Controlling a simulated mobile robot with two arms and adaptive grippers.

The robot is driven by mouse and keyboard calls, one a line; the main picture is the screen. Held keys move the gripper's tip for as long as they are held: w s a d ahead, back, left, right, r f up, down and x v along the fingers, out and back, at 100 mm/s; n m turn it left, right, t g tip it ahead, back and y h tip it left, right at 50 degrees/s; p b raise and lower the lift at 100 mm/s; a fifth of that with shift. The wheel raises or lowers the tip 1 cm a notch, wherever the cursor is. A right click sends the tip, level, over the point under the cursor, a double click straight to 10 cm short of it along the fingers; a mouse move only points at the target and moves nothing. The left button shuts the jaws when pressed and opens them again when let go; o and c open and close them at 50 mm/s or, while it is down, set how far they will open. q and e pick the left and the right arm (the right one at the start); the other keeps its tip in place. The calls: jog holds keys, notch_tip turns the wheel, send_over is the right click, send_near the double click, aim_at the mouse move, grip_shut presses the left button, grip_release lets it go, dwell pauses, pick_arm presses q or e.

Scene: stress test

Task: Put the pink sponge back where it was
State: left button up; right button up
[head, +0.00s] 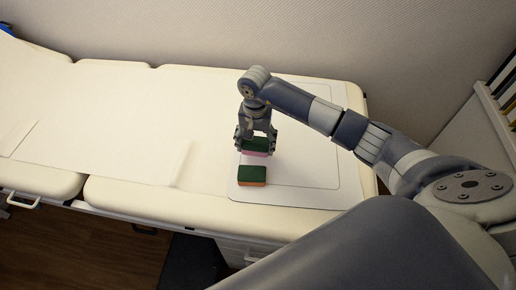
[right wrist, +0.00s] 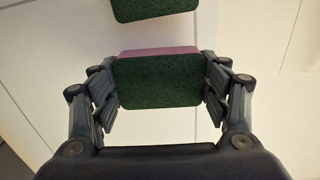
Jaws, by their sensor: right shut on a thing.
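The pink sponge (head: 258,154), with a dark green top, is between the fingers of my right gripper (head: 256,141). In the right wrist view the fingers of the gripper (right wrist: 160,90) are at both sides of the pink sponge (right wrist: 158,82), and its pink edge shows at the far side. I cannot tell whether it touches the surface below. A second sponge (head: 252,181), orange with a green top, lies just in front of it; a green sponge top also shows at the upper edge of the right wrist view (right wrist: 150,8). My left gripper is not in view.
A pale mat (head: 310,178) with a dark outline lies on the right end of a cream padded table (head: 120,110). The mat is clear right of the sponges. A wall (head: 190,30) stands behind. A rack (head: 505,90) is at the far right.

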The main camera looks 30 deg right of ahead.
aim_at(258, 147)
jog(key=shift+w+d+f, duration=0.1)
jog(key=shift+w+d, duration=0.3)
jog(key=shift+d, duration=0.15)
notch_tip(258, 147, down, 4)
jog(key=shift+r+b, duration=0.2)
jog(key=shift+b, duration=0.95)
jog(key=shift+w+d+r, duration=0.1)
jog(key=o, duration=1)
jog(key=shift+o, duration=0.2)
